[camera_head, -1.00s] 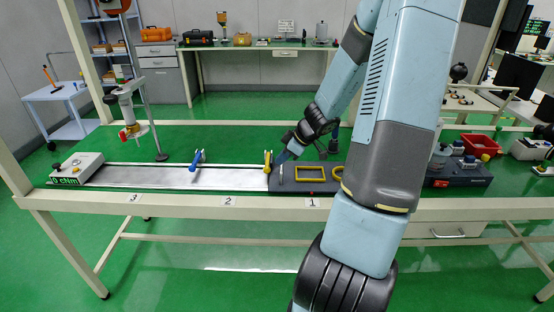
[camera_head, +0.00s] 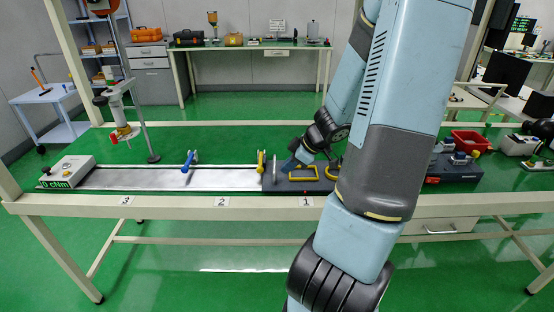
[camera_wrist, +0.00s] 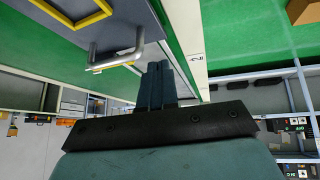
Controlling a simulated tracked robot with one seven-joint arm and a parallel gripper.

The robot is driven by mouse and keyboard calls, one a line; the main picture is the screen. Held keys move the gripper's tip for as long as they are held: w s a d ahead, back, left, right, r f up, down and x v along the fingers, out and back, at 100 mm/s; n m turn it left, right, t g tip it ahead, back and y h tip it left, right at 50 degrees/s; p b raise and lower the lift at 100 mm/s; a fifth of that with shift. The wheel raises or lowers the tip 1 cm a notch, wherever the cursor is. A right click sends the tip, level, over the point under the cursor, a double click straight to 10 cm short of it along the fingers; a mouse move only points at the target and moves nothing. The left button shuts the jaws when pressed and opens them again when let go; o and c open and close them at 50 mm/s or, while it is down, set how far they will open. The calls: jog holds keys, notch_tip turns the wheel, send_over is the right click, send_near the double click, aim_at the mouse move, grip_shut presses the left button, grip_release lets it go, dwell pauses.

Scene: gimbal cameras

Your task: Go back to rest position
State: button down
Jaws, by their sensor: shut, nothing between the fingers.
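My gripper shows in the wrist view (camera_wrist: 156,85), its two dark fingers together with nothing between them. In the head view my arm reaches over the bench, and the end of my gripper (camera_head: 289,166) is small and partly hidden. It is over or beside the dark panel (camera_head: 288,187) on the bench, just right of an upright metal handle (camera_head: 274,168). The handle also shows in the wrist view (camera_wrist: 132,56), close beside the fingers; I cannot tell whether they touch. A yellow frame (camera_head: 303,178) lies on the panel, partly covered by my arm.
A metal rail (camera_head: 130,178) runs left from the panel, with a blue clamp (camera_head: 188,161) and a yellow clamp (camera_head: 261,163) on it. A white display box (camera_head: 66,172) sits at its left end. A red tray (camera_head: 466,141) stands at right.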

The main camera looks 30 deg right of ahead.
jog(key=s+a+r+m+g+h, duration=0.1)
jog(key=s+a+r+m, duration=0.1)
jog(key=a+r, duration=0.55)
jog(key=s+a+r+m+h, duration=0.1)
jog(key=s+a+r+m, duration=0.2)
jog(key=s+r, duration=0.4)
jog(key=s+a+r+m+t+h, duration=0.1)
jog(key=s+a+r+m+h, duration=0.1)
jog(key=s+r+m, duration=0.3)
notch_tip(320, 180, up, 6)
jog(key=s+a, duration=0.1)
jog(key=s, duration=0.2)
jog(key=shift+a+h, duration=0.3)
jog(key=shift+a, duration=0.1)
